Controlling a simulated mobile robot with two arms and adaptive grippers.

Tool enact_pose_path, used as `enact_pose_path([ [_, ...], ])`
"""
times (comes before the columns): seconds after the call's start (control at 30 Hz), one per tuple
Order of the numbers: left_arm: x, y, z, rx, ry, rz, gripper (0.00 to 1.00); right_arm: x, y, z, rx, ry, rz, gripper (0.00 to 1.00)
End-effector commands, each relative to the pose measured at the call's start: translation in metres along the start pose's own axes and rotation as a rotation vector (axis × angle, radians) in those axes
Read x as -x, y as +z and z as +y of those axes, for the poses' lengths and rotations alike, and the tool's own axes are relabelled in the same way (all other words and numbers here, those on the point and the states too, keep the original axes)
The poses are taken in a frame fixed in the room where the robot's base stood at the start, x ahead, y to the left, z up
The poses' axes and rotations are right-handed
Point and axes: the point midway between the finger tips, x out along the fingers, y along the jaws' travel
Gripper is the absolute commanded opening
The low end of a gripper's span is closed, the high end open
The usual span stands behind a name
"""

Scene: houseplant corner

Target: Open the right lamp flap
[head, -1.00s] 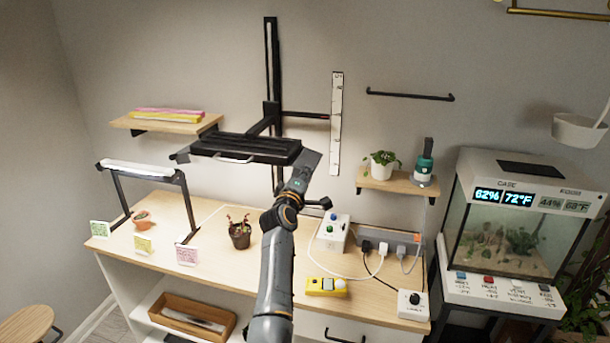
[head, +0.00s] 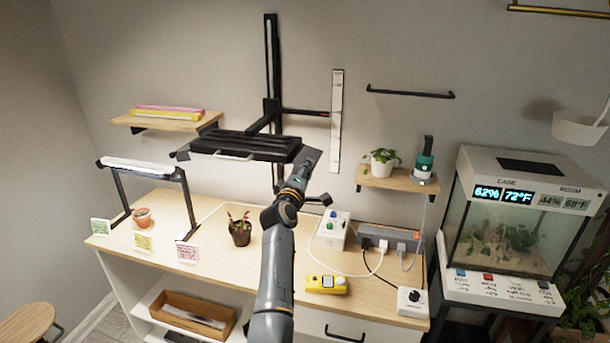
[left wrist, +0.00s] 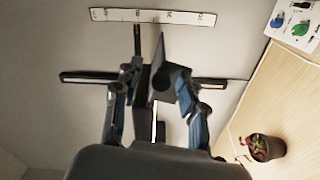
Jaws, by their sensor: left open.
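The black lamp (head: 245,147) hangs level on an arm from the wall rail, above the wooden bench. Its right flap (head: 312,155) is a dark plate at the lamp's right end, slanting down in the head view. My left gripper (head: 301,168) is at this end, partly hidden by its own wrist. In the left wrist view, my left gripper (left wrist: 157,82) is open, its two fingers on either side of the dark flap plate (left wrist: 170,84). I cannot tell whether either finger touches it. My right gripper is not in view.
The black wall rail (head: 271,70) and a white ruler strip (head: 337,120) are behind the lamp. A potted plant (head: 240,232) stands on the bench below. A switch box (head: 332,228), yellow device (head: 326,284) and cables lie to the right. A small shelf (head: 398,181) is further right.

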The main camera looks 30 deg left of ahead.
Motion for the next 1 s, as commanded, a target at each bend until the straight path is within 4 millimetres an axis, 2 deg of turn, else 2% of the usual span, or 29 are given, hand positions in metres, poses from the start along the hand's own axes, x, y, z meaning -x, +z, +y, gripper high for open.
enact_pose_path([
  [0.17, 0.014, 0.001, -0.001, 0.0, 0.0, 0.0, 0.41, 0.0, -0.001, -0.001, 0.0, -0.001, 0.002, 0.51],
  [0.4, 0.05, 0.001, -0.001, 0.0, 0.0, 0.001, 0.41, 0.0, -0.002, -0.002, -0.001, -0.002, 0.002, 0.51],
  [0.6, 0.07, 0.001, -0.001, 0.001, 0.0, 0.0, 0.41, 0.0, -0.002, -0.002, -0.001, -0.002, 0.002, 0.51],
  [1.0, 0.074, 0.0, 0.0, 0.001, 0.0, 0.0, 0.41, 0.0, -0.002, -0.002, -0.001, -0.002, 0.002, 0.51],
])
